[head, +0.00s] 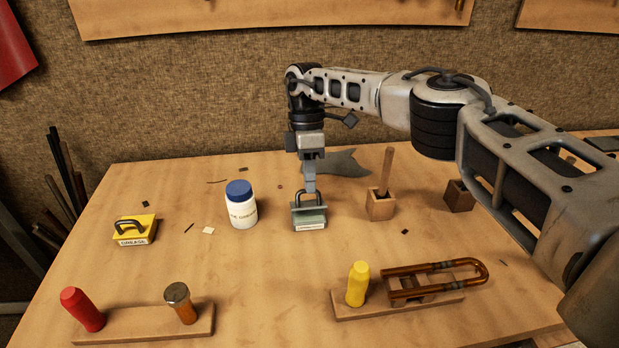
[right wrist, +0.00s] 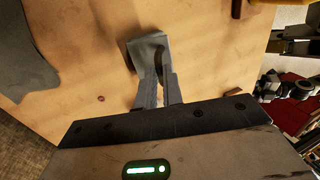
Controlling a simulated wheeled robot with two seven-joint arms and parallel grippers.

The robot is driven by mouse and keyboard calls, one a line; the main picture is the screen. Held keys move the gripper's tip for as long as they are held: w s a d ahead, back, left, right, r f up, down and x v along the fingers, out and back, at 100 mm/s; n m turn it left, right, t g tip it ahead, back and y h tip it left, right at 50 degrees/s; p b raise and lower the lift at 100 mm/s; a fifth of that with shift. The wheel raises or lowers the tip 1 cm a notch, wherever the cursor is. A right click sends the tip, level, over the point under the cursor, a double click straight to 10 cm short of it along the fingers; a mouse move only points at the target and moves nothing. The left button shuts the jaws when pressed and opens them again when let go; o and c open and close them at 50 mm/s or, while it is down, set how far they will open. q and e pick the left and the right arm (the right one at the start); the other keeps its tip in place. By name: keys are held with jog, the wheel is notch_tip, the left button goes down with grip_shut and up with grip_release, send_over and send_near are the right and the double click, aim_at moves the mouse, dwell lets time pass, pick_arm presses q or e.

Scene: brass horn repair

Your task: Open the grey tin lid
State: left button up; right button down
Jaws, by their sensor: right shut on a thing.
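The grey tin (head: 312,226) stands on the workbench near the middle of the head view, with a pale label on its front. Its grey-green lid (head: 308,214) carries a dark looped handle. My right gripper (head: 309,190) reaches down from above and is shut on the lid's handle. In the right wrist view, the fingers (right wrist: 160,84) close at the edge of the grey lid (right wrist: 147,50). I cannot tell whether the lid is raised from the tin. The fingers hide part of the handle. My left gripper is not in view.
A white jar with a blue cap (head: 241,204) and a yellow grease tin (head: 135,230) stand to the left. A wooden block with a stick (head: 381,203) is close on the right.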

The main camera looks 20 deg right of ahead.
jog(key=c, duration=1.5)
grip_release()
jog(key=shift+r, duration=0.1)
jog(key=shift+b+v, duration=0.55)
jog(key=shift+v, duration=3.1)
